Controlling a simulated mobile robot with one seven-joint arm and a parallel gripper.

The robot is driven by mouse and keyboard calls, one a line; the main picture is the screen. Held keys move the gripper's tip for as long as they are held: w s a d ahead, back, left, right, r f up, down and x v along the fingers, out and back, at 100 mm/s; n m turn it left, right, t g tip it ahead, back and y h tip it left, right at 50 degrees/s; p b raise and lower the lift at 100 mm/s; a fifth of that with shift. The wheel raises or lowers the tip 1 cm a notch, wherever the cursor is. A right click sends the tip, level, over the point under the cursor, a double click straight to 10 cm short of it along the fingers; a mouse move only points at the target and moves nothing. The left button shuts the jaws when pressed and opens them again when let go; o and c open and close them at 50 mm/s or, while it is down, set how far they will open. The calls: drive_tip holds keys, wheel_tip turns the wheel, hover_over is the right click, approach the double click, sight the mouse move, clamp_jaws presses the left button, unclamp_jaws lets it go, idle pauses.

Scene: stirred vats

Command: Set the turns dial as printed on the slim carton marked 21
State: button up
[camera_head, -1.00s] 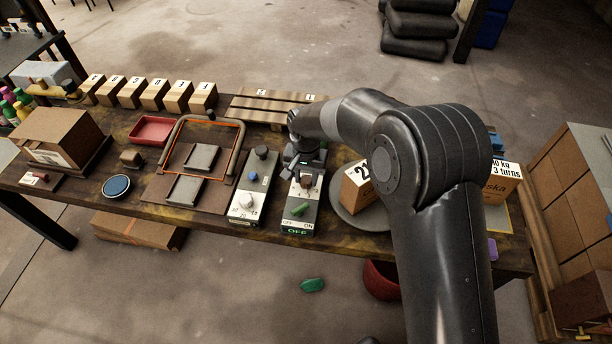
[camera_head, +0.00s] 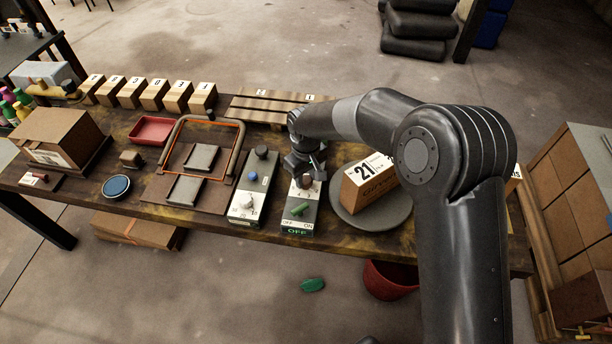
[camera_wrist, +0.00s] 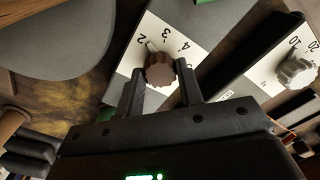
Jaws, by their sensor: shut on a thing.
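The turns dial is a brown knob (camera_wrist: 160,72) on a white face with printed 2, 3 and 4 in the wrist view. Its pale pointer lies between 2 and 3, nearer the 2. My gripper (camera_wrist: 158,80) is shut on the knob, one finger on each side. In the head view the knob (camera_head: 304,181) is on the grey control box (camera_head: 299,211), under my gripper (camera_head: 305,174). The carton marked 21 (camera_head: 369,183) stands on a round grey plate (camera_head: 385,218) right of the box. No turns number on it is readable.
The box's green switch (camera_head: 300,210) is near the knob, above an OFF label. A second box (camera_head: 249,197) with a pale knob (camera_wrist: 296,70) stands to the left. Another carton (camera_head: 513,181) at the right is mostly hidden by my arm.

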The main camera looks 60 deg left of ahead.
sight(306, 179)
drive_tip(key=shift+n, duration=0.9)
drive_tip(key=o, duration=1)
wheel_tip(306, 179, up, 11)
drive_tip(key=shift+f, duration=0.1)
